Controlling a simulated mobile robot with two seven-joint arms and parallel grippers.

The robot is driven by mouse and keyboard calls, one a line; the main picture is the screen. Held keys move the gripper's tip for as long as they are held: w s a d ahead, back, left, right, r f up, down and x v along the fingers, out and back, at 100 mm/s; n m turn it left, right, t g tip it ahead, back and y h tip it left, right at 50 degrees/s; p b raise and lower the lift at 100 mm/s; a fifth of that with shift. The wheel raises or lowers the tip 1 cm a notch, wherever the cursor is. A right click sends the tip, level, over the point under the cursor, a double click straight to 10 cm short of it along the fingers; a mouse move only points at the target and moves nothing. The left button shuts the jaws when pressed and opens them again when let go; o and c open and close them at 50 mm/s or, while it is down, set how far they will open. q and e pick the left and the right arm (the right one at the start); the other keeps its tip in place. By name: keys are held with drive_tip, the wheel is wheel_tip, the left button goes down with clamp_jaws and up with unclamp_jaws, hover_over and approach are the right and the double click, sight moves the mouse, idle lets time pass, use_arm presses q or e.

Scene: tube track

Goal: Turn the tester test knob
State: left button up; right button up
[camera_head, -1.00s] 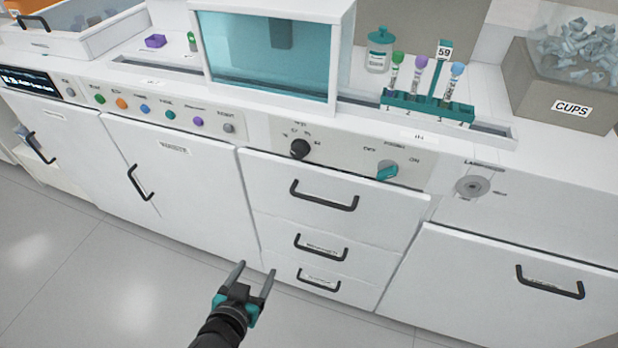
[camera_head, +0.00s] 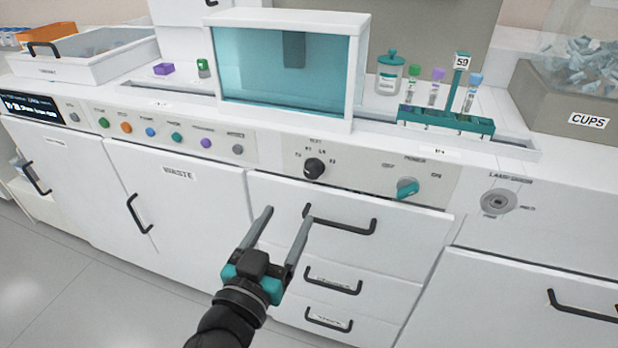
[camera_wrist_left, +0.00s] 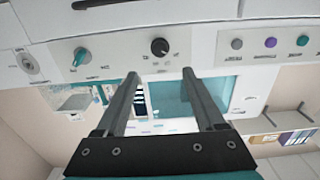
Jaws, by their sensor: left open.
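The black test knob (camera_head: 314,168) sits on the white front panel below the glass-fronted tester (camera_head: 283,70), with small markings around it. It also shows in the left wrist view (camera_wrist_left: 160,47), beyond the fingertips. A teal power knob (camera_head: 407,187) is to its right on the same panel. My left gripper (camera_head: 286,214) is open and empty. It is in front of the top drawer, below and a little left of the black knob, apart from it. My right gripper is not in view.
A row of coloured buttons (camera_head: 176,137) lies left of the knob. Drawer handles (camera_head: 340,219) stick out below the panel. A teal tube rack (camera_head: 445,121) with tubes stands on the counter at the right. A cups bin (camera_head: 588,119) is at the far right.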

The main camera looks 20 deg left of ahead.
sight(311, 174)
use_arm(q)
drive_tip(key=w, duration=1)
drive_tip(key=shift+w+d+b, duration=0.2)
drive_tip(key=shift+b, duration=0.2)
drive_tip(key=shift+w, duration=0.85)
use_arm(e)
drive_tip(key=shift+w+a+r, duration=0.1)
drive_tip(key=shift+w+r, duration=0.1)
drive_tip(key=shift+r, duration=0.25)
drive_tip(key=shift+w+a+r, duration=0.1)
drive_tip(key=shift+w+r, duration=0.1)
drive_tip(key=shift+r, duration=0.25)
use_arm(q)
clamp_jaws()
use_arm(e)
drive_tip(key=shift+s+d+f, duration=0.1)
